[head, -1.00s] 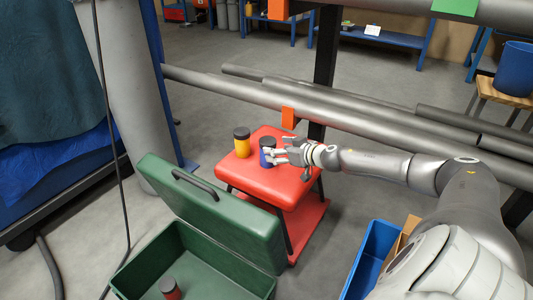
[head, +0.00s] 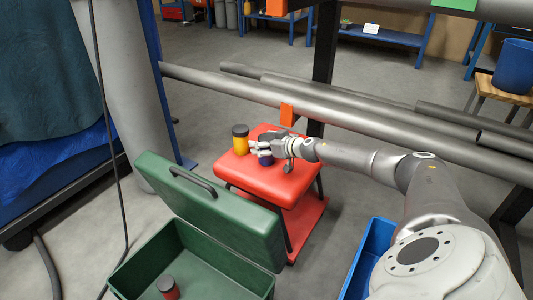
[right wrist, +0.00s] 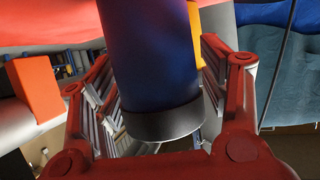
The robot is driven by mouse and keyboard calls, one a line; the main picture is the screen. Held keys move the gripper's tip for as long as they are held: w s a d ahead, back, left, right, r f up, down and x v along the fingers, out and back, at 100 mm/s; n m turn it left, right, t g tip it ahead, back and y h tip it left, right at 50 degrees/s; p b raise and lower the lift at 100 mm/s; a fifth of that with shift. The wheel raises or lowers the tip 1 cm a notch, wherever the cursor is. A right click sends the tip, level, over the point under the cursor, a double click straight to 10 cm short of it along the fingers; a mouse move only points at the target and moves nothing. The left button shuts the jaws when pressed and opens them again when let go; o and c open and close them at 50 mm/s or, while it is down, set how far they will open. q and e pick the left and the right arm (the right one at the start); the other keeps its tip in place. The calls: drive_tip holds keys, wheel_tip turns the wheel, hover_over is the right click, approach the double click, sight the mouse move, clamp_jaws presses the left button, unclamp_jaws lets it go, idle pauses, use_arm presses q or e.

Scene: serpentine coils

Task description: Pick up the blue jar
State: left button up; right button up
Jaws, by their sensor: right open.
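The blue jar (head: 265,160) with a dark lid stands on the red stool seat, partly hidden by my right gripper (head: 260,148). In the right wrist view, the blue jar (right wrist: 150,50) fills the middle, its dark lid toward the bottom of the picture. The two fingers of the open right gripper lie on either side of it, with some gap visible at the left; I cannot tell whether the right finger touches it. My left gripper is not in view.
A yellow jar (head: 240,145) stands just left of the blue jar on the red stool (head: 285,183). An open green case (head: 225,255) with a red jar (head: 168,287) inside is in front. Grey pipes (head: 350,125) run behind the stool. A blue bin (head: 367,262) is at right.

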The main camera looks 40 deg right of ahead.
drive_tip(key=shift+b+x, duration=0.4)
drive_tip(key=shift+x, duration=0.75)
drive_tip(key=c, duration=1.2)
drive_tip(key=shift+r, duration=0.1)
drive_tip(key=shift+c, duration=0.3)
drive_tip(key=shift+r, duration=0.1)
